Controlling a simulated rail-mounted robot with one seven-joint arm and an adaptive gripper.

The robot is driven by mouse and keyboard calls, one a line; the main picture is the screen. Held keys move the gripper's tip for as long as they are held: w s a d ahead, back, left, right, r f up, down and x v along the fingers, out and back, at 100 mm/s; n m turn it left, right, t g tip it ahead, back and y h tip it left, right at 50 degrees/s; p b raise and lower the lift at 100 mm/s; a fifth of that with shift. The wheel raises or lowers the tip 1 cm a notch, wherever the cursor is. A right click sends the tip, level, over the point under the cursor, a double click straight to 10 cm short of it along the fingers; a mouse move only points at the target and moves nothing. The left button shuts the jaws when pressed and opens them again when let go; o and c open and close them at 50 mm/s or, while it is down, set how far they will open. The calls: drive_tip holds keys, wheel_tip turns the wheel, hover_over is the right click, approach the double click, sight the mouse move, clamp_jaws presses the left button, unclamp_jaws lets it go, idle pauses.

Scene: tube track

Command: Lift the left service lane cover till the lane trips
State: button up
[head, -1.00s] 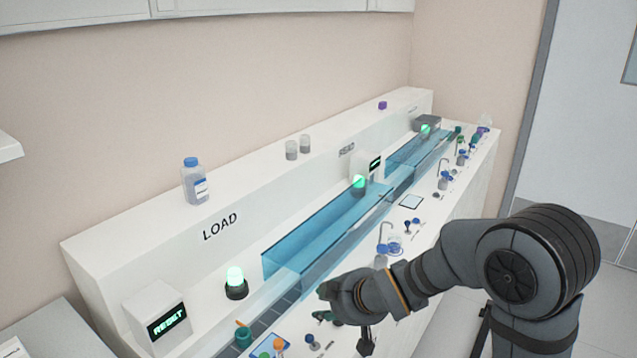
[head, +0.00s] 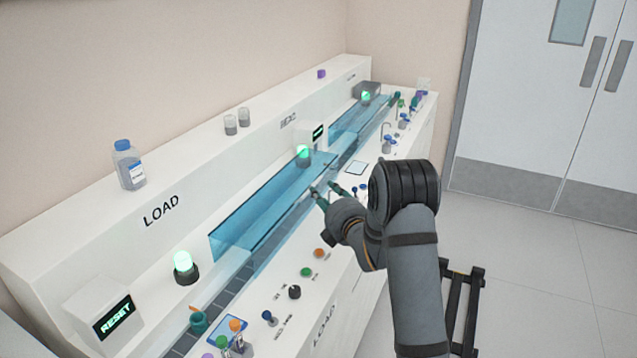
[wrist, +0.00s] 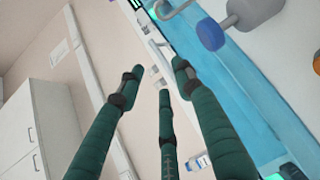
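The left service lane cover (head: 262,208) is a long translucent blue panel between the LOAD label and the middle green lamp. It looks down over its lane, and all of its length shows. My gripper (head: 322,189) is at the front side of the cover, near its right end. Its green fingers are spread and empty. In the wrist view my gripper (wrist: 150,80) also shows three separated fingers, with a blue translucent strip to their right. I cannot tell whether a fingertip touches the cover.
Green lamps glow at the left (head: 185,266) and middle (head: 303,153). A RESET display (head: 115,318) stands at the far left. A second blue cover (head: 358,120) lies farther right. Knobs, including a black one (head: 294,292), and small vessels crowd the front ledge. A bottle (head: 128,165) stands on the upper shelf.

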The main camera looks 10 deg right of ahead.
sight(316, 184)
drive_tip(key=p+x, duration=0.2)
drive_tip(key=x, duration=0.6)
drive_tip(key=shift+w+f, duration=0.1)
drive_tip(key=shift+w, duration=0.3)
drive_tip(key=c, duration=0.3)
clamp_jaws()
